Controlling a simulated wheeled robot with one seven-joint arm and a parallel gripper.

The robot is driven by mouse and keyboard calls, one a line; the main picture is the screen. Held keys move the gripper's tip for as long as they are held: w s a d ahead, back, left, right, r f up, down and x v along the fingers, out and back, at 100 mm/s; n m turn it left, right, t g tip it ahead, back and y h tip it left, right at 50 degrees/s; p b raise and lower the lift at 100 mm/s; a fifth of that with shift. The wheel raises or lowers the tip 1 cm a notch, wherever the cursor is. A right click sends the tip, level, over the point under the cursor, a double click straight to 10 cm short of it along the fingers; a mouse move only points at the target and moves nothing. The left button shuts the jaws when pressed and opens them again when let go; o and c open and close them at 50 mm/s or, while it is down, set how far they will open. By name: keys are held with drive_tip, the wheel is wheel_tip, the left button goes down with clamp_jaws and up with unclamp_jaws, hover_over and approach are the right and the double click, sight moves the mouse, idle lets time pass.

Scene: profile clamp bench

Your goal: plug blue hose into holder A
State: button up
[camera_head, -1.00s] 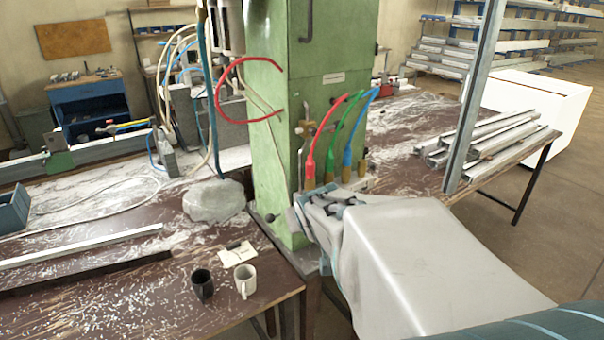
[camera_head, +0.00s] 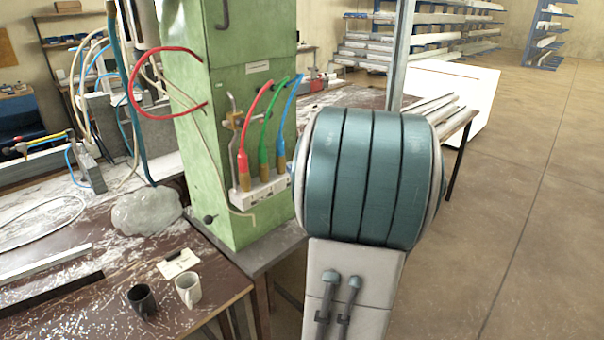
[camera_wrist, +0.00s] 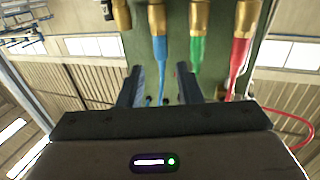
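The blue hose (camera_head: 288,118) hangs in an arc from the green column, its lower end at a brass fitting on the white holder block (camera_head: 262,194). In the wrist view the blue hose (camera_wrist: 162,68) runs between the two fingers of my gripper (camera_wrist: 160,72). The gripper is open, with gaps beside the hose; I cannot tell how deep the hose lies between the fingers. A brass fitting without a hose (camera_wrist: 121,15) shows beside the blue one. My arm hides the gripper and the block's right end in the head view. No letter A is readable.
The green hose (camera_wrist: 196,62) is close beside the right finger, and the red hose (camera_wrist: 238,66) is farther right. The green column (camera_head: 205,160) stands behind the holder block. A grey lump (camera_head: 146,211) and two mugs (camera_head: 188,290) stand on the left table.

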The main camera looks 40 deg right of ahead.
sight(281, 137)
drive_tip(key=p+x, duration=0.2)
drive_tip(key=x, duration=1)
drive_tip(key=shift+w, duration=0.1)
clamp_jaws()
drive_tip(key=c, duration=0.6)
unclamp_jaws()
clamp_jaws()
drive_tip(key=shift+r+p, duration=0.75)
drive_tip(key=shift+r, duration=0.05)
drive_tip(key=shift+r+p, duration=0.7)
drive_tip(key=shift+r, duration=0.45)
